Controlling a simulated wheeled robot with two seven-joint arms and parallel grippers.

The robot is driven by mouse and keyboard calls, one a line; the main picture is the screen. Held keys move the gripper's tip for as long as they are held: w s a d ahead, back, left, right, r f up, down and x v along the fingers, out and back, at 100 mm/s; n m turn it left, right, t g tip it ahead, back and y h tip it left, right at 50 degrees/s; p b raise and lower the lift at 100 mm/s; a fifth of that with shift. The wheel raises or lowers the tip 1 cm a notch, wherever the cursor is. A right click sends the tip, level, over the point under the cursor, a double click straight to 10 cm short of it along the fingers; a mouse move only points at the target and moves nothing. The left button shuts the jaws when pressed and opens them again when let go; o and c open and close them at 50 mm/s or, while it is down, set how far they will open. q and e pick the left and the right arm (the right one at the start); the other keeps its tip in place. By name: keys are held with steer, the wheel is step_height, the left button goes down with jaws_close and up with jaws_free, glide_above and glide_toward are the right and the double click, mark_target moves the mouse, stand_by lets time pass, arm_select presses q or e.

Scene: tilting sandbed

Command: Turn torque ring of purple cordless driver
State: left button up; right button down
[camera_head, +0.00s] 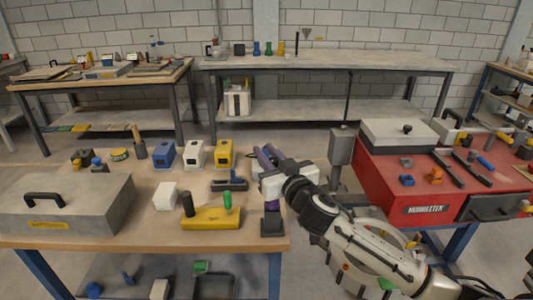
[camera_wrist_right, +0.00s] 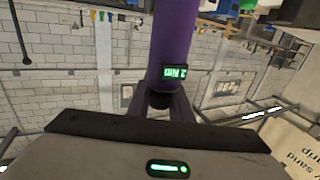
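The purple cordless driver (camera_head: 264,157) shows in part at the right end of the near bench, just beyond my right gripper (camera_head: 270,172). In the right wrist view its purple barrel (camera_wrist_right: 176,35) runs up from the fingers, with a small green-lit display on its side. My right gripper (camera_wrist_right: 160,103) appears closed around a dark part at the barrel's near end. The fingertips are partly hidden, and I cannot make out the torque ring clearly. My left gripper is not in view.
A dark block (camera_head: 272,224) stands at the bench's right edge. A yellow block with handles (camera_head: 212,219), a white cube (camera_head: 165,196) and blue, white and yellow boxes stand left of it. A grey case (camera_head: 60,210) fills the left. A red tool cabinet (camera_head: 400,190) stands right.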

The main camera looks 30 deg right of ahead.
steer(key=shift+a+n+y, duration=0.1)
steer(key=shift+n+y, duration=0.2)
steer(key=shift+y, duration=0.2)
steer(key=shift+s+a+n+g+y+b, duration=0.65)
steer(key=shift+n+g+y+b, duration=1.1)
steer(key=shift+n+g+y, duration=1.1)
steer(key=shift+s+a+n+g+y+b, duration=0.4)
steer(key=shift+a+n+g+y+b, duration=0.4)
steer(key=shift+n+g+y+b, duration=1.9)
steer(key=shift+s+a+n+g+y+b, duration=0.65)
steer(key=shift+n+g+y, duration=1.4)
steer(key=shift+n+y, duration=1.65)
steer(key=shift+w+m+y, duration=0.1)
steer(key=shift+m+y, duration=0.35)
steer(key=shift+y, duration=0.1)
steer(key=c, duration=1.6)
jaws_free()
